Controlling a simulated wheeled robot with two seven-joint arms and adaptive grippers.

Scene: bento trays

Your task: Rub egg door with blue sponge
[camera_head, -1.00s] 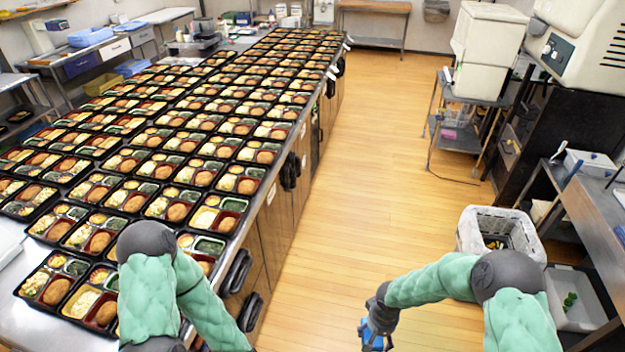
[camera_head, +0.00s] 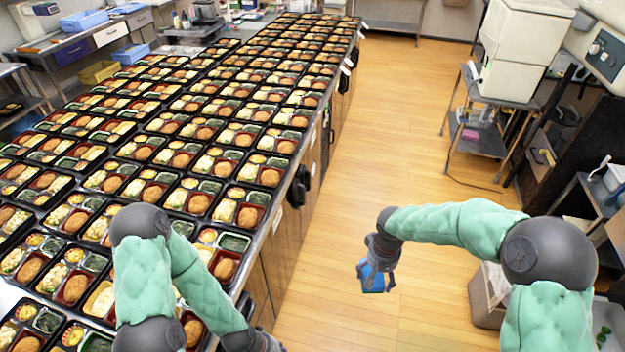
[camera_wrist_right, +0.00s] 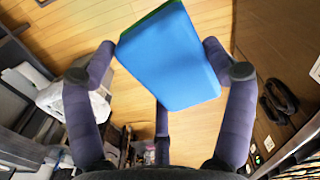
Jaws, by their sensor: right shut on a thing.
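My right gripper (camera_head: 377,262) is shut on the blue sponge (camera_head: 371,281) and holds it above the open floor, to the right of the long counter. In the right wrist view the sponge (camera_wrist_right: 172,58) sits between the fingers, its broad blue face showing with a green edge at the top. Wooden cabinet doors (camera_head: 283,255) with dark handles line the counter's side, apart from the sponge. I cannot tell which one is the egg door. My left gripper (camera_head: 262,343) is at the bottom edge beside the counter; its fingers are cut off.
Many bento trays (camera_head: 150,187) cover the counter, close to my left arm. A pale crate (camera_head: 487,297) stands on the floor, partly behind my right arm. A metal cart (camera_head: 485,140) and dark shelving stand at the right. The wooden floor (camera_head: 390,130) between is clear.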

